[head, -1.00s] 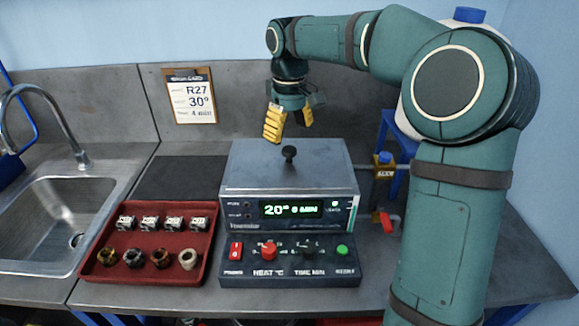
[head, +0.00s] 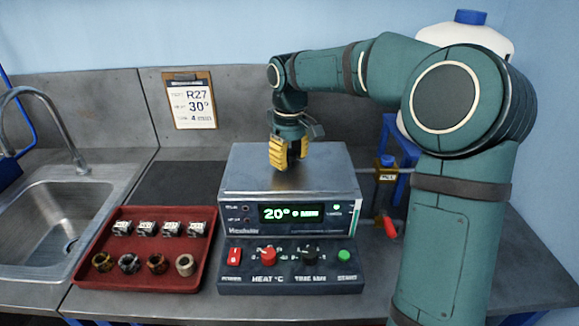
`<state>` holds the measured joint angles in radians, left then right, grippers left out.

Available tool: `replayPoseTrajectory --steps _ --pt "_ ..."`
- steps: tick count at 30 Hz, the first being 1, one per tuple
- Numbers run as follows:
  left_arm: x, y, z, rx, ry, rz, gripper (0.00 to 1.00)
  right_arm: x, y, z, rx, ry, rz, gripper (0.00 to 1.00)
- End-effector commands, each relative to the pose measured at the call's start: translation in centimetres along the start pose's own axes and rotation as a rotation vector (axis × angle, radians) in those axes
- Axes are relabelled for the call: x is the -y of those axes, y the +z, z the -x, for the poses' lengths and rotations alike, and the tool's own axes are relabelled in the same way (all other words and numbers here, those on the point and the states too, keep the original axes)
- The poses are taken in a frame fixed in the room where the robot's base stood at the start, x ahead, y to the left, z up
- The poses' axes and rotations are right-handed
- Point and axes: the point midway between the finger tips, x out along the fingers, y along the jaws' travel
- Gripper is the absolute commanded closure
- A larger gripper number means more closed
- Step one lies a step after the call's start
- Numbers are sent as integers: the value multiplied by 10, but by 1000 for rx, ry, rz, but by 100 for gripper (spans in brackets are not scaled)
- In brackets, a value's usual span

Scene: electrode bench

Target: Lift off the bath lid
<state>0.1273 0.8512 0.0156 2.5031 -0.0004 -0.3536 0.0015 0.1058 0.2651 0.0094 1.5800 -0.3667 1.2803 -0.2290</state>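The bath (head: 290,225) stands in the middle of the bench, its display reading 20°. Its flat grey lid (head: 245,168) lies on top. My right gripper (head: 290,166) points down over the middle of the lid, its yellow fingers around the place of the lid's dark knob. The knob is hidden by the fingers. A gap seems to show between the fingers, but I cannot tell whether they press on the knob. My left gripper is not in view.
A red tray (head: 150,274) with several small blocks and rings stands left of the bath. A dark mat (head: 180,185) behind it is bare. A sink (head: 45,220) is at far left. A small bottle (head: 385,180) with a red valve stands right of the bath.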

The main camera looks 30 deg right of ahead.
Motion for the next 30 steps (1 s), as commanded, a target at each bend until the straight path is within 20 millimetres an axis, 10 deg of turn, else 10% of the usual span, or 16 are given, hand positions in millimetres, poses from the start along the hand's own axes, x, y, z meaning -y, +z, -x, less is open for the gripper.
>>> replayPoseTrajectory --steps 3,14,30 --pt "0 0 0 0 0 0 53 0 0 0 0 0 0 100" --pt "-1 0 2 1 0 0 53 0 0 7 -3 1 0 100" --pt "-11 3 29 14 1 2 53 0 -1 94 -2 1 0 100"
